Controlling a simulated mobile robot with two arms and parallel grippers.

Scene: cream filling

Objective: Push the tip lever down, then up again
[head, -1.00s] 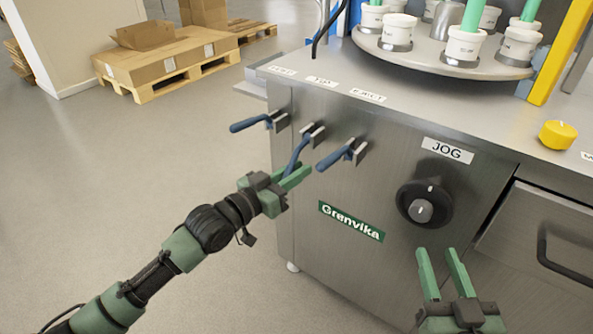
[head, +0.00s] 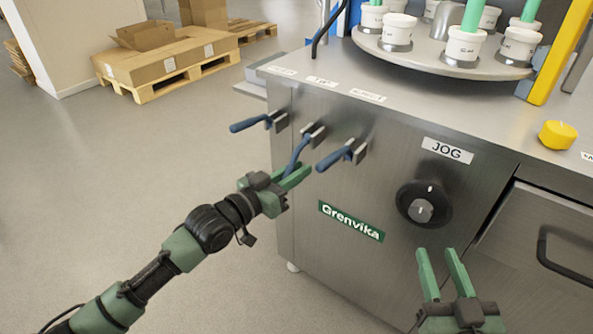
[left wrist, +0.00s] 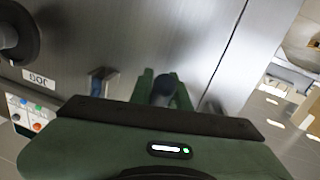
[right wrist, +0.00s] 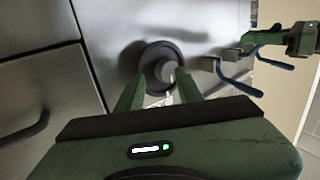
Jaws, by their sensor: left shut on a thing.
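The tip lever (head: 299,151) is the middle one of three blue-handled levers on the steel machine front, under the TIP label (head: 322,80). Its handle slants steeply down, lower than the levers on either side. My left gripper (head: 295,177) is shut on the lower part of this handle. In the left wrist view the dark handle (left wrist: 164,88) stands between the green fingers; its end is partly hidden. My right gripper (head: 438,256) is open and empty, below the black jog knob (head: 422,210) and apart from it in the head view.
The left lever (head: 250,123) and the right eject lever (head: 335,158) flank the tip lever closely. A turntable (head: 440,61) with white cups stands on the machine top, near a yellow button (head: 557,134). The floor (head: 130,150) left of the machine is clear; boxes on a pallet stand behind.

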